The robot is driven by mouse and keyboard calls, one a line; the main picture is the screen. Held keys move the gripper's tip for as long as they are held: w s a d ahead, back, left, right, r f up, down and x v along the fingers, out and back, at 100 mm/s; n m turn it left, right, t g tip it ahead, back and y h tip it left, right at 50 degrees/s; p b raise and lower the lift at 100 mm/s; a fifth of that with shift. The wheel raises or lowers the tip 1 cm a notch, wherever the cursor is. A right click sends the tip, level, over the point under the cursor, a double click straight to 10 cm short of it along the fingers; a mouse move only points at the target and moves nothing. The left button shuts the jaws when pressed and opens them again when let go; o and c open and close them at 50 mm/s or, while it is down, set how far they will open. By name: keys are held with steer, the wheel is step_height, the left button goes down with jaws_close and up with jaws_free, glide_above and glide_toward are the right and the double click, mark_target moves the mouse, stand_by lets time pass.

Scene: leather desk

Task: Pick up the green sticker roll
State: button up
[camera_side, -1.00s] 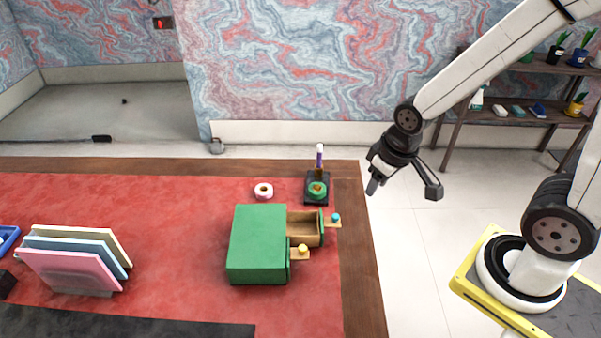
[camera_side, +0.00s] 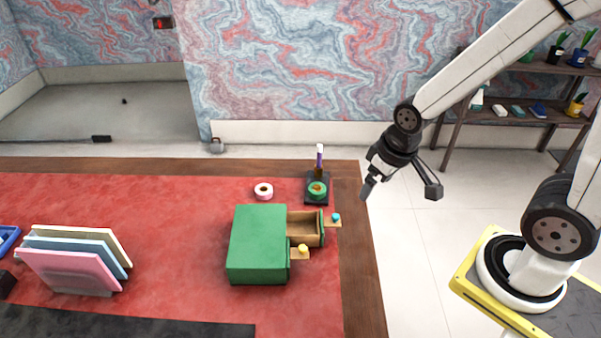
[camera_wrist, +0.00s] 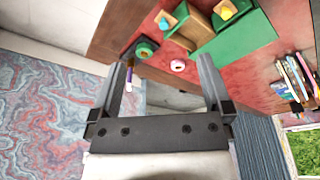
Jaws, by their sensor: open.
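The green sticker roll (camera_side: 317,188) lies on a small dark stand (camera_side: 318,201) near the desk's right back corner. It also shows in the wrist view (camera_wrist: 145,49), ahead of my gripper and toward the left finger. My gripper (camera_side: 399,190) is open and empty, in the air to the right of the desk, apart from the roll. In the wrist view both fingers of my gripper (camera_wrist: 166,60) are spread wide with nothing between them.
A green drawer box (camera_side: 257,245) with open drawers stands in front of the rolls. A purple-and-white upright item (camera_side: 320,157) stands at the back of the stand. File folders (camera_side: 75,262) stand at the left. The red desk top (camera_side: 180,215) between is clear.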

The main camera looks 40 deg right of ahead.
steer(key=w+d+f+n+g+y, duration=0.1)
steer(key=w+d+f+n, duration=0.15)
steer(key=w, duration=0.35)
steer(key=w+d+f+n+y, duration=0.1)
steer(key=w+d+f+n, duration=0.1)
steer(key=w+f+n, duration=0.3)
steer(key=n+y, duration=0.2)
steer(key=n, duration=0.4)
glide_toward(320, 186)
steer(key=f, duration=0.2)
steer(key=shift+w+a, duration=0.15)
steer(key=shift+a, duration=0.25)
steer(key=shift+x, duration=1.25)
steer(key=shift+x, duration=2.6)
steer(key=shift+d, duration=0.1)
